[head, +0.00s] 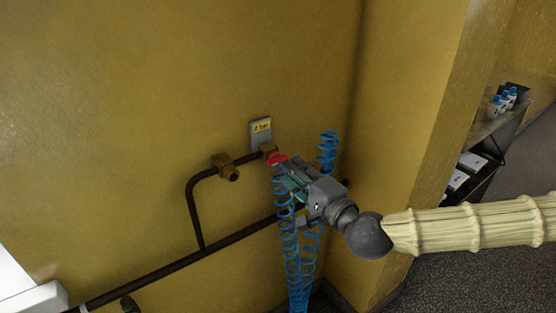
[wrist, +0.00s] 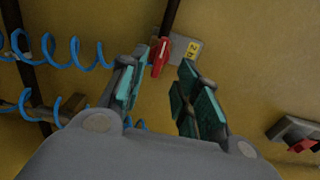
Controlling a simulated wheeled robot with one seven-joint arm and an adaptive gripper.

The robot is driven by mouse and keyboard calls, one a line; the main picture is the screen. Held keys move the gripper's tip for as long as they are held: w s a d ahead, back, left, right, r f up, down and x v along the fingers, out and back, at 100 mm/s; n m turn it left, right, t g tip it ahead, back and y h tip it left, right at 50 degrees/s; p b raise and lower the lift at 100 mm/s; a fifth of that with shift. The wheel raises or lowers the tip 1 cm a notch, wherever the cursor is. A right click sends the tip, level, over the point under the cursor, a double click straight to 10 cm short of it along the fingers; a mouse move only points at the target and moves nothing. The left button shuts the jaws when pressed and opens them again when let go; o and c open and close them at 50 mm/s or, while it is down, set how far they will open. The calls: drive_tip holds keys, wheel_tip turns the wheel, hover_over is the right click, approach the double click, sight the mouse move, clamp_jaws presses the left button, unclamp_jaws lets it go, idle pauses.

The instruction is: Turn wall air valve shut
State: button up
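The valve's red handle (head: 277,159) is on the dark wall pipe, just below a grey plate with a yellow label (head: 261,129). In the wrist view the red handle (wrist: 160,57) appears in the gap at the fingertips, with wall showing on both sides of it. My gripper (head: 284,173) is close to the handle in the head view and partly covers the valve. In the wrist view my gripper (wrist: 158,78) is open, its teal-padded fingers apart and not visibly touching the handle. The depth between fingertips and handle is hard to tell.
Blue coiled hose (head: 293,245) hangs beside and below my gripper, with another coil (head: 328,148) behind it. A brass fitting (head: 226,168) sits on the pipe to the left. A grey-and-red fixture (wrist: 302,140) shows at the wrist view's right. A shelf (head: 480,150) stands at the right.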

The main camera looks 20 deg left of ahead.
sight(278, 159)
drive_tip(key=shift+p+x, duration=0.45)
drive_tip(key=shift+x, duration=3.1)
drive_tip(key=shift+c, duration=0.4)
drive_tip(key=c, duration=0.6)
